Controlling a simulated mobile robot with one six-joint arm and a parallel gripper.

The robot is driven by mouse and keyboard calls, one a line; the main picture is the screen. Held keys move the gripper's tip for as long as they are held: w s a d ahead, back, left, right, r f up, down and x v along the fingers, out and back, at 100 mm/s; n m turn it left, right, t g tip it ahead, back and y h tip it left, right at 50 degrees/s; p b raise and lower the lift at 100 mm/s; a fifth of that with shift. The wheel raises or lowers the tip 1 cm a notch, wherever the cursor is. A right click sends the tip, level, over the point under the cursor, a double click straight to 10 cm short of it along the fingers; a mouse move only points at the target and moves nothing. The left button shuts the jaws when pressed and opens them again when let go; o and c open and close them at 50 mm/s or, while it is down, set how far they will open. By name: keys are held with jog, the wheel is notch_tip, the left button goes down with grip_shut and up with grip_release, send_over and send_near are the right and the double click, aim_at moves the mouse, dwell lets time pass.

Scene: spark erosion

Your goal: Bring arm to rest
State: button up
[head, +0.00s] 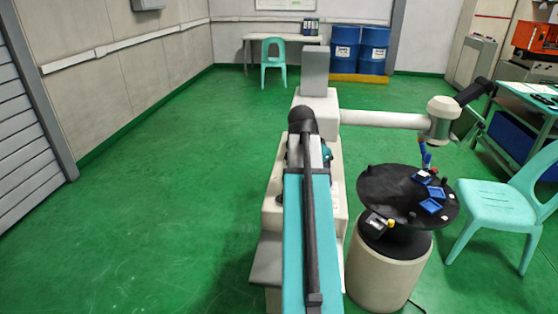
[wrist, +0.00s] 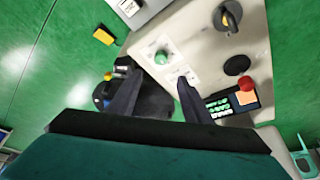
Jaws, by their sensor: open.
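My arm (head: 308,235), with a teal link and a black tube along it, reaches up the middle of the head view. In the wrist view my gripper (wrist: 154,76) shows two dark fingers set apart, with nothing between them. They are over a pale control panel (wrist: 205,55) with a green button, a dark knob, a red button and a small lit display. I cannot tell whether the fingers touch the panel. In the head view the gripper is hidden behind my arm.
A round black table (head: 372,187) with blue trays (head: 430,206) stands right of my arm. Beside it is a teal chair (head: 500,205); a cart (head: 520,140) stands behind. A pale machine (head: 318,103) stands ahead. The green floor at left is clear.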

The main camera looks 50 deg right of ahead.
jog(key=w+a+f+n+t+y, duration=0.1)
jog(key=w+a+f+n, duration=0.5)
jog(key=a+f, duration=0.4)
jog(key=w+a+f+n+y, duration=0.1)
jog(key=w+a+f+n, duration=0.2)
jog(key=w+a+f, duration=0.75)
jog(key=s+a+f+n+y, duration=0.1)
jog(key=a+f+n, duration=0.35)
jog(key=a, duration=0.65)
jog(key=s+a+f+n+y, duration=0.1)
jog(key=s+a+f+n, duration=0.15)
jog(key=a+f, duration=0.6)
jog(key=s+a+f+n+y, duration=0.15)
jog(key=a+n, duration=0.25)
jog(key=a, duration=0.9)
jog(key=s+f+g, duration=0.3)
jog(key=s+f, duration=0.6)
jog(key=s, duration=0.3)
jog(key=s+f+g, duration=0.2)
jog(key=s+f, duration=0.7)
jog(key=s, duration=0.3)
jog(key=shift+s+d+f+g+h, duration=0.15)
jog(key=shift+s+f+g+h, duration=0.05)
jog(key=shift+f+g+h, duration=0.25)
